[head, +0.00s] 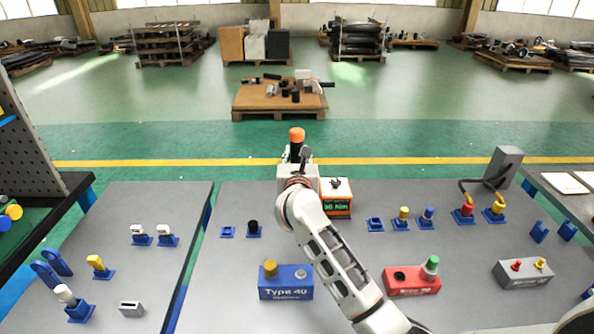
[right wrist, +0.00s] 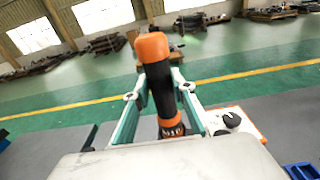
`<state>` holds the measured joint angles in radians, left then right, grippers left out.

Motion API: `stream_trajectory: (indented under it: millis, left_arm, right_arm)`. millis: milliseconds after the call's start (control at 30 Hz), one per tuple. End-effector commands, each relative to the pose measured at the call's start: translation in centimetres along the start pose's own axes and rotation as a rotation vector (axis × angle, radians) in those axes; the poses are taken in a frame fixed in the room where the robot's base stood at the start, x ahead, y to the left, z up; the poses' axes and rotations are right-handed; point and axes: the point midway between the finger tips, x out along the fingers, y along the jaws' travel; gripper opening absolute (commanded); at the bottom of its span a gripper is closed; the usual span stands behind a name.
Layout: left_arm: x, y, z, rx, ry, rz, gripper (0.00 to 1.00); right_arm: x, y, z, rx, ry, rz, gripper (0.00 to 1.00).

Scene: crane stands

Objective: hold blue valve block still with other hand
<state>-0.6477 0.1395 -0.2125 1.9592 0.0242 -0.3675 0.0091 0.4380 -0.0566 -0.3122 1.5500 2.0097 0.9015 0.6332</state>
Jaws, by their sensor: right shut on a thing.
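The blue valve block (head: 285,290), marked "Type 40", sits on the grey table in the head view, left of my right forearm. A brass-coloured knob and a silver round fitting stand on its top. My right gripper (head: 296,156) is at the far edge of the table, well beyond the block. It is shut on an upright orange-and-black tool (head: 297,137). In the right wrist view the tool (right wrist: 158,75) stands between the two fingers (right wrist: 160,105). Its lower end is partly hidden. My left gripper is not in view, and no gripper touches the blue block.
An orange-and-white box (head: 337,207) showing "30 Nm" stands right of my right wrist. A red block (head: 411,284) and a grey block (head: 523,274) are to the right. Small blue holders (head: 376,224) line the back.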

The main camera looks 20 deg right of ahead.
Motion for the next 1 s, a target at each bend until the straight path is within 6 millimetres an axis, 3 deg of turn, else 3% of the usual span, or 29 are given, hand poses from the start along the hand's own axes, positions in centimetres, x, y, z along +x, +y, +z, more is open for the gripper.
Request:
stream_trajectory:
  millis: [33,1000]
  left_arm:
    - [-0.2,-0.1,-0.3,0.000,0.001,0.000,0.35]
    - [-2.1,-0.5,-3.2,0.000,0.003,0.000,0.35]
  right_arm:
    - [0.0,0.0,0.9,0.001,-0.008,0.001,0.00]
    - [-0.3,0.0,4.6,0.001,-0.007,0.001,0.00]
